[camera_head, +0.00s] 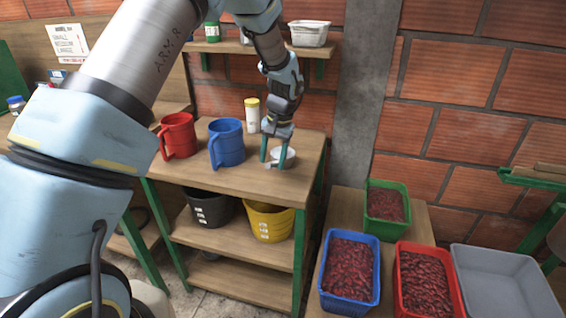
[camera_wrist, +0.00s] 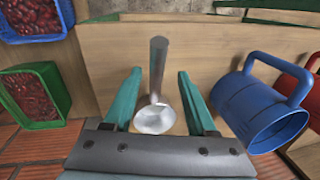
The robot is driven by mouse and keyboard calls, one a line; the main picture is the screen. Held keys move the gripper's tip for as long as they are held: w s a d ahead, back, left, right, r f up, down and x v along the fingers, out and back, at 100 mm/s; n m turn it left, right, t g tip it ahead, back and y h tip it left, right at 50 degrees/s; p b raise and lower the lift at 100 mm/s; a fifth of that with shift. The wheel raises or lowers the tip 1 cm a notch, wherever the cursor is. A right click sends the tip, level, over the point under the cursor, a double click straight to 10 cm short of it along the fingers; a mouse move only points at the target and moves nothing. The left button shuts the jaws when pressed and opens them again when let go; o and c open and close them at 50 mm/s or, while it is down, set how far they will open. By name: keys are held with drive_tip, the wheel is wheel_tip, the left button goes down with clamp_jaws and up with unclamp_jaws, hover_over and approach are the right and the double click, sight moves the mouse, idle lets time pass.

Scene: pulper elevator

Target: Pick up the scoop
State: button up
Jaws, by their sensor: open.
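The scoop (camera_head: 287,153) is a grey metal one on the wooden table top (camera_head: 305,150), near its right end. In the wrist view the scoop (camera_wrist: 154,119) shows a round, shiny bowl and a straight handle pointing away from the gripper body. My gripper (camera_head: 273,162) is over it, pointing down, with its two green fingers apart. In the wrist view my gripper (camera_wrist: 160,72) has one finger on each side of the scoop, with visible gaps. I cannot tell how high the fingertips are above the table. In the head view the fingers partly hide the scoop.
A blue jug (camera_head: 227,145), a red jug (camera_head: 178,137) and a white bottle with a yellow lid (camera_head: 252,115) stand left of my gripper. Black (camera_head: 209,208) and yellow (camera_head: 268,222) buckets sit on the shelf below. Crates of red berries (camera_head: 349,268) are at right.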

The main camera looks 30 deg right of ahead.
drive_tip(key=f+p, duration=0.2)
drive_tip(key=f, duration=0.2)
drive_tip(key=shift+a, duration=0.2)
drive_tip(key=shift+w+f, duration=0.1)
drive_tip(key=shift+f, duration=0.5)
clamp_jaws()
